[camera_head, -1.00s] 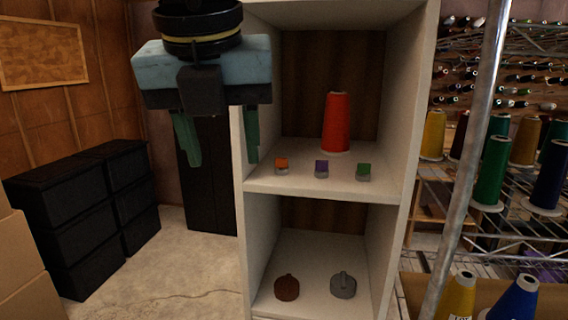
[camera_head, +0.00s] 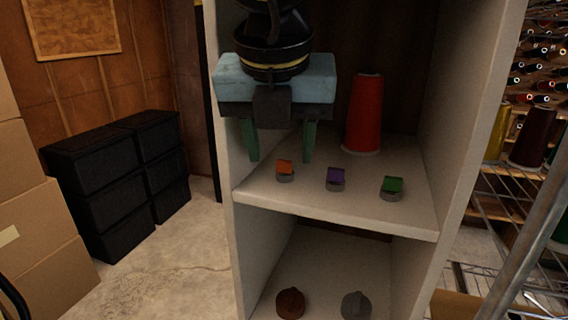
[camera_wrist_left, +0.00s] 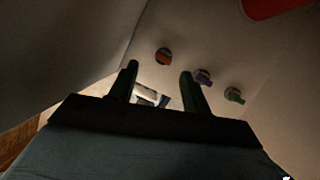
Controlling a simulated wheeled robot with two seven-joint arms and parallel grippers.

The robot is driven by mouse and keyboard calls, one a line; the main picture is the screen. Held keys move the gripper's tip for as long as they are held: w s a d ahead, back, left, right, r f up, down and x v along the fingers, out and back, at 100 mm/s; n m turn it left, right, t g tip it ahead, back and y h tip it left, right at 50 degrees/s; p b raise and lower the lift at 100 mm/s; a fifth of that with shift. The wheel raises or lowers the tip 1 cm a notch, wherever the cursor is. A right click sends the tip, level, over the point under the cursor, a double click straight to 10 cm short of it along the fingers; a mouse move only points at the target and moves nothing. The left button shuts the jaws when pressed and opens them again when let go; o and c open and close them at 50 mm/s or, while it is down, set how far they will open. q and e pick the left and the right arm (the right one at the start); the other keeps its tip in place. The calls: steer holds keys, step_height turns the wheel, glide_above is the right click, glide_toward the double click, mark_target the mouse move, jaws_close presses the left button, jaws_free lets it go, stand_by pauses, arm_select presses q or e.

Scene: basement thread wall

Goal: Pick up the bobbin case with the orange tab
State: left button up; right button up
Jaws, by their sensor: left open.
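The bobbin case with the orange tab (camera_head: 285,171) sits at the left of a row on the upper shelf, near its front edge. It also shows in the left wrist view (camera_wrist_left: 163,57), ahead of the fingertips and between their lines. My left gripper (camera_head: 281,156) is open and empty, with its green fingers pointing down above and around the level of the case in the head view; it does not touch it as far as I can see. In the left wrist view the two fingers (camera_wrist_left: 158,68) are apart. My right gripper is in neither view.
A purple-tab case (camera_head: 335,179) and a green-tab case (camera_head: 391,188) stand to the right. A red thread cone (camera_head: 364,115) stands behind them. The shelf's left wall (camera_head: 228,230) is close to the gripper. Brown (camera_head: 290,302) and grey (camera_head: 356,305) objects sit on the lower shelf.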

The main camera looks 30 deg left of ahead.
mark_target(284, 162)
arm_select(q)
steer(key=shift+w+a+f+p, duration=0.1)
steer(key=shift+w+f+p, duration=0.05)
steer(key=shift+w+f, duration=0.4)
steer(key=shift+w+a+f+p, duration=0.15)
steer(key=shift+w+f, duration=0.15)
steer(key=shift+f, duration=0.3)
steer(key=shift+w+f, duration=0.15)
steer(key=shift+f, duration=0.25)
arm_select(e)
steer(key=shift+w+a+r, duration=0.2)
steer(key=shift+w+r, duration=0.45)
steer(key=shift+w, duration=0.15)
arm_select(q)
steer(key=c, duration=1)
steer(key=shift+c, duration=0.2)
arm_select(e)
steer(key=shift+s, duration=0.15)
